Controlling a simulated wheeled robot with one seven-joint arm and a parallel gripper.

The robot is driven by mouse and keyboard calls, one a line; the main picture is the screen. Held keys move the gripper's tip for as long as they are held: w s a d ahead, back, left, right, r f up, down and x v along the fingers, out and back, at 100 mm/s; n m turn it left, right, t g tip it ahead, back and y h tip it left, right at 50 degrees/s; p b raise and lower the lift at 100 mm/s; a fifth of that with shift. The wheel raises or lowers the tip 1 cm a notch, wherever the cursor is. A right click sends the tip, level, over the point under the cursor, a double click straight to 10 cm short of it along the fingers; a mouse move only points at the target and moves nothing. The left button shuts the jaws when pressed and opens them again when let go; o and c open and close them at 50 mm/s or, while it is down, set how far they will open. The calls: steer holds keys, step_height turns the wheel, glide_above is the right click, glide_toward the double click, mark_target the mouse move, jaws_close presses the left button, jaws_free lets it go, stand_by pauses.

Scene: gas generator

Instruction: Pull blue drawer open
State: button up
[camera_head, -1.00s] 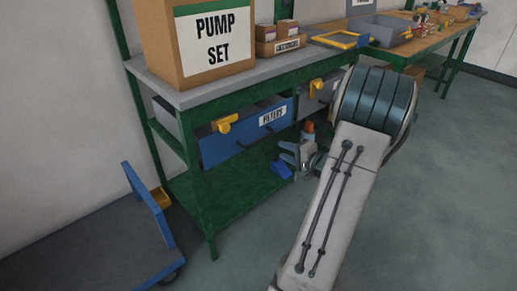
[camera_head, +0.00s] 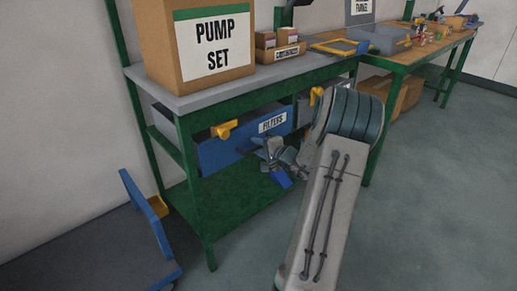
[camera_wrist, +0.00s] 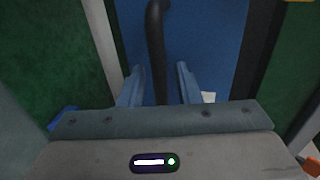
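The blue drawer (camera_head: 218,154), labelled FILTERS, sits under the grey bench top; its front also fills the middle of the wrist view (camera_wrist: 205,35). Its dark bar handle (camera_wrist: 157,45) runs up the wrist view between the two fingers of my gripper (camera_wrist: 158,82). The fingers are apart, with a gap on each side of the handle. In the head view my gripper (camera_head: 262,148) is at the right part of the drawer front and hides some of it there.
The green bench leg (camera_head: 195,190) and lower shelf (camera_head: 225,203) are close by. A blue cart (camera_head: 100,245) stands at left. Grey floor (camera_head: 430,190) is clear at right.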

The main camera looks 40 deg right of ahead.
jaws_close()
steer(key=shift+s, duration=0.15)
